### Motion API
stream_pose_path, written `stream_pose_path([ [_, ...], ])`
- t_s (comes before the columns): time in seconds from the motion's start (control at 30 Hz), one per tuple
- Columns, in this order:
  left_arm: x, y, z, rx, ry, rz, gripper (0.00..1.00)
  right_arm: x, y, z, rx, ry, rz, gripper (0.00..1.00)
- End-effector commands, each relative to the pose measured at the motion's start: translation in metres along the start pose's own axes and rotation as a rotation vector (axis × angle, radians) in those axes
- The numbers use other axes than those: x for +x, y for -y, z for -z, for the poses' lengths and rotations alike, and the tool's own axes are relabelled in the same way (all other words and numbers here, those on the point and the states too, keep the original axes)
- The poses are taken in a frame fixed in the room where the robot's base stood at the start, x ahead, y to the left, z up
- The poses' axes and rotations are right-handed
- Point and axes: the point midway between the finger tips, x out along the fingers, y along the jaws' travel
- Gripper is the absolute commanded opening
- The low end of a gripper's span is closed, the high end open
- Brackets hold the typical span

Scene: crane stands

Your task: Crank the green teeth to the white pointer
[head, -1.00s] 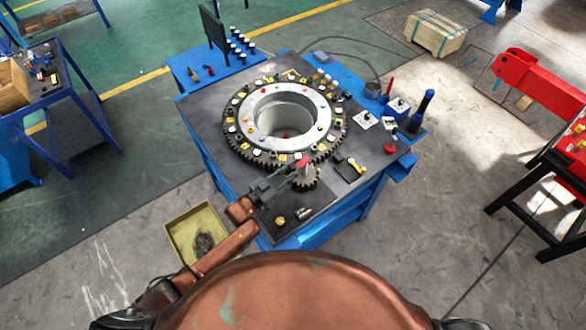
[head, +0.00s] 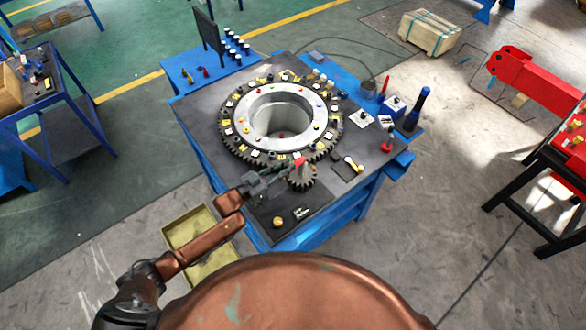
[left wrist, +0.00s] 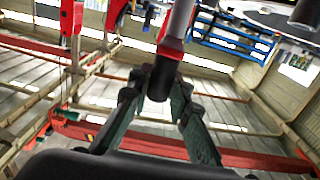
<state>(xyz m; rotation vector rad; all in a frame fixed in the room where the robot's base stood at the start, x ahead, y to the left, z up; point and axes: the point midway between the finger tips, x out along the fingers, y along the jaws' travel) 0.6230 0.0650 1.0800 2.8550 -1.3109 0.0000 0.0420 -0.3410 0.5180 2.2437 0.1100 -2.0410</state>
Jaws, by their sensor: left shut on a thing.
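The large dark ring gear (head: 236,143) lies flat on the blue-framed table, with yellow, white and other coloured markers around its top. A small pinion gear (head: 302,179) meshes at its front edge, with a red crank part (head: 299,162) above it. My left gripper (head: 288,172) reaches in from the lower left and is shut at the crank. In the left wrist view, its fingers close around a black cylindrical handle (left wrist: 160,78) with red and silver parts above. I cannot make out the green teeth or the white pointer. My right gripper is out of view.
An olive bin (head: 180,238) stands on the floor left of the table. A yellow-handled tool (head: 352,163) and a red-topped button (head: 387,146) are on the table's right side. A blue-black upright tool (head: 420,105) stands at the right edge.

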Motion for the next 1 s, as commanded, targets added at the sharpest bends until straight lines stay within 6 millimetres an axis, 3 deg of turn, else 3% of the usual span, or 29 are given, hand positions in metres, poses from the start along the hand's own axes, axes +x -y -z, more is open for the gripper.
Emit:
stream_pose_path([
  [0.03,-0.001,0.011,0.001,0.006,0.001,0.011,0.0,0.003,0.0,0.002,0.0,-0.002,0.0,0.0],
  [0.3,0.0,0.026,0.001,0.007,0.001,0.011,0.0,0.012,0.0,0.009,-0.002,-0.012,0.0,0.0],
  [0.6,0.001,0.025,0.002,0.005,0.001,0.008,0.0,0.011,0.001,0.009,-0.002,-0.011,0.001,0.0],
  [0.63,0.001,0.025,0.002,0.005,0.001,0.007,0.19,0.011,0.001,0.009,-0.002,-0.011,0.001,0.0],
  [0.87,0.002,0.022,0.002,0.003,0.0,0.003,0.35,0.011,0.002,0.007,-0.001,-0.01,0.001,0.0],
  [1.0,0.002,0.021,0.001,0.003,0.0,0.002,0.36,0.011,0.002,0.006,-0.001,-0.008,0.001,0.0],
])
